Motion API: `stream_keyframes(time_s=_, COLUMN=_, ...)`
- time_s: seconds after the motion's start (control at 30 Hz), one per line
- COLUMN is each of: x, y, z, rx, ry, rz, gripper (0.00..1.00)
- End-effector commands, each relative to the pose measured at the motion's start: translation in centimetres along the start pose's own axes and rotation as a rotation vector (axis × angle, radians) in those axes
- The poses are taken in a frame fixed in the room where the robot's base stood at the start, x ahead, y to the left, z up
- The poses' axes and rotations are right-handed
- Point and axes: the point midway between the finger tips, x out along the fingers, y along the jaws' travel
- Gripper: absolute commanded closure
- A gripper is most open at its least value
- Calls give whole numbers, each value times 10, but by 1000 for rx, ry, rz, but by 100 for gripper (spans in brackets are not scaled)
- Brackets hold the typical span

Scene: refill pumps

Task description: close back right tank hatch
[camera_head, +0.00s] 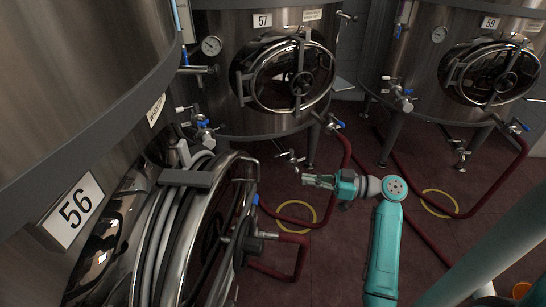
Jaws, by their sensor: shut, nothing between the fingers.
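The steel tank marked 59 (440,60) stands at the back right. Its round, shiny hatch (478,73) has a spoked handwheel (505,83) and a dark, reflective face. I cannot tell from this angle whether the hatch sits flush or slightly ajar. My gripper (309,180) is near the middle of the picture, over the dark red floor, pointing left. It is shut and empty, well apart from the tank 59 hatch, which is up and to the right of it.
Tank 57 (225,25) with its round hatch (285,75) stands at the back. Red hoses (400,165) and yellow rings (440,204) lie on the floor. Valves (400,92) protrude from the tanks.

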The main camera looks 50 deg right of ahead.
Motion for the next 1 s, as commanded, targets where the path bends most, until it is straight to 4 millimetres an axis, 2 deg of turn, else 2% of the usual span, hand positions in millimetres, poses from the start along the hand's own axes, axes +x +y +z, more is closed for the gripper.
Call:
stream_keyframes(time_s=0.23, x=24, y=-4, z=-1, rx=-6, ry=4, rz=-14, gripper=100)
stream_keyframes(time_s=0.7, x=109, y=-4, z=-1, rx=-4, ry=2, rz=-12, gripper=100)
stream_keyframes(time_s=0.9, x=132, y=-4, z=-2, rx=-4, ry=3, rz=-10, gripper=100)
stream_keyframes(time_s=1.0, x=137, y=-4, z=-1, rx=-4, ry=2, rz=-9, gripper=100)
